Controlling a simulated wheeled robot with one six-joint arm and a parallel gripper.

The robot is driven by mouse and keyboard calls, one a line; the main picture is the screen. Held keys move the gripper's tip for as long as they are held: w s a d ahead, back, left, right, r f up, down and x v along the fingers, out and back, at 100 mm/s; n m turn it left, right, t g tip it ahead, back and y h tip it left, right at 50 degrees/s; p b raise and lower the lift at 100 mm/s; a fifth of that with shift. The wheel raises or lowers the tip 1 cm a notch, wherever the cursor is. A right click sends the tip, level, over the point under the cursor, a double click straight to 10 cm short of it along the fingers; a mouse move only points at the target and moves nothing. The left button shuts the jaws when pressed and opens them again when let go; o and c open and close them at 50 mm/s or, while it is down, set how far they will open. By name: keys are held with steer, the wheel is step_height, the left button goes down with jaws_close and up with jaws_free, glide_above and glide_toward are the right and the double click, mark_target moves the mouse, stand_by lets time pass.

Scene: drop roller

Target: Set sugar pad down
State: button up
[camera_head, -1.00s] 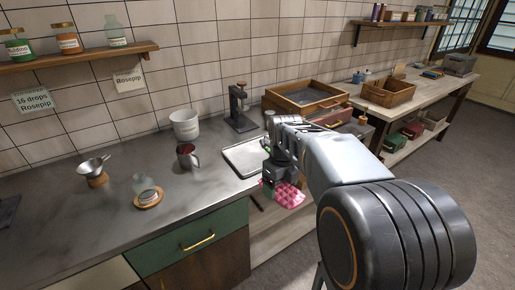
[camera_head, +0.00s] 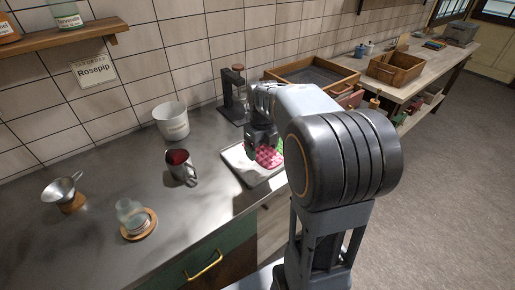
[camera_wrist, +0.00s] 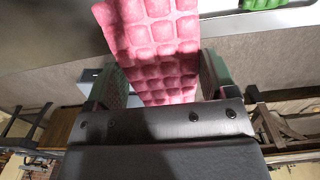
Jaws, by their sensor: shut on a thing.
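The sugar pad is a pink, waffle-patterned slab (camera_head: 268,158). My gripper (camera_head: 261,145) is shut on it, and in the head view both are over the pale metal tray (camera_head: 238,163) on the counter. In the wrist view the pad (camera_wrist: 155,45) sticks out from between the fingers of my gripper (camera_wrist: 160,85). I cannot tell whether the pad touches the tray. A green piece (camera_head: 281,146) shows on the tray just right of the pad, partly hidden by my arm; it also shows in the wrist view (camera_wrist: 264,3).
A dark mug with a red inside (camera_head: 181,168) and a white pot (camera_head: 171,121) stand left of the tray. A dark press (camera_head: 233,95) stands behind it. A glass jar on a cork coaster (camera_head: 133,216) and a metal funnel (camera_head: 62,189) are farther left. A wooden frame box (camera_head: 318,72) is behind.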

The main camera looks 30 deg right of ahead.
steer(key=w, duration=0.1)
steer(key=w+d+f, duration=0.1)
steer(key=w, duration=0.1)
steer(key=w+f, duration=0.1)
steer(key=shift+w+d+p, duration=0.25)
steer(key=shift+d+p, duration=0.1)
steer(key=shift+p, duration=0.05)
steer(key=w+f, duration=0.2)
steer(key=w+d+f, duration=0.1)
steer(key=w+f, duration=0.1)
steer(key=f, duration=0.1)
steer(key=shift+d+p, duration=0.15)
steer(key=shift+p, duration=0.15)
steer(key=shift+w+d+f, duration=0.15)
steer(key=shift+w+f, duration=0.35)
steer(key=shift+f, duration=1.65)
steer(key=shift+f, duration=0.1)
